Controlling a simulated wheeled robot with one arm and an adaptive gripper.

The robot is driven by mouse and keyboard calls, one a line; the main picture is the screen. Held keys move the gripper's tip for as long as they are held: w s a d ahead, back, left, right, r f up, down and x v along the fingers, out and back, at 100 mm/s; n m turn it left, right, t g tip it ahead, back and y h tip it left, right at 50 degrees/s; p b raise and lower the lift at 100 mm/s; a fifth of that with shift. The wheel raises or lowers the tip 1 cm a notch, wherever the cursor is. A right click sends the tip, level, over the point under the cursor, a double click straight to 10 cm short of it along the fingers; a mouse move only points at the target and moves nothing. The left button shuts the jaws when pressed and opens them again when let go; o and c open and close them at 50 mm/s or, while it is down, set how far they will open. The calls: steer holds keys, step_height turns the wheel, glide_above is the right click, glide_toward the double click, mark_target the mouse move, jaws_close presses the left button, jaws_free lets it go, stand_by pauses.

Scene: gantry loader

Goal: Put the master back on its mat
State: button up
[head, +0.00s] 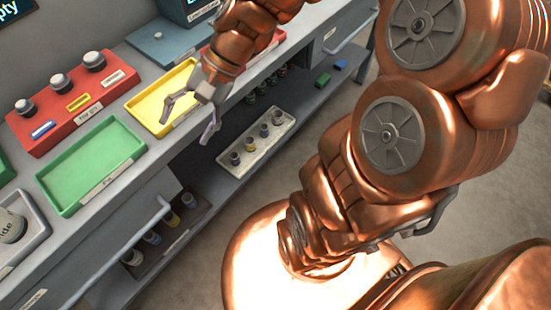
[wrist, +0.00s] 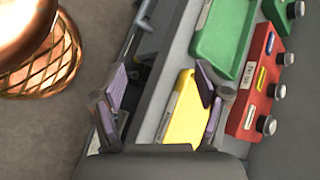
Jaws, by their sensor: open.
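My gripper (head: 190,118) is open and empty, with its fingers spread over the front edge of the yellow tray (head: 150,118). In the wrist view the open fingers of my gripper (wrist: 160,103) flank part of the yellow tray (wrist: 183,118). A flat blue-grey mat (head: 143,37) lies at the back of the bench; a small grey piece (head: 158,35) shows on it, too small to identify. The red rack (head: 68,128) holds 3 grey-topped cylinders. I cannot tell which piece is the master.
A green tray (head: 62,186) lies beside the yellow one. On the lower shelf a pale tray (head: 268,140) holds several small cylinders, and a dark tray (head: 158,262) holds more. A rail (head: 118,255) runs along the bench front. Blue and green blocks lie farther right.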

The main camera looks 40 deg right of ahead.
steer(key=s+d+f+n+g+h, duration=0.1)
steer(key=s+d+n+h, duration=0.3)
steer(key=s, duration=0.4)
steer(key=s+d+f+n+g+h, duration=0.1)
steer(key=s+d+n+h, duration=0.3)
steer(key=s, duration=0.4)
steer(key=shift+d+f+h, duration=0.4)
steer(key=shift+d+f, duration=0.1)
steer(key=shift+f, duration=0.05)
step_height(320, 180, up, 10)
steer(key=p, duration=0.9)
steer(key=shift+f, duration=0.15)
steer(key=shift+w, duration=0.1)
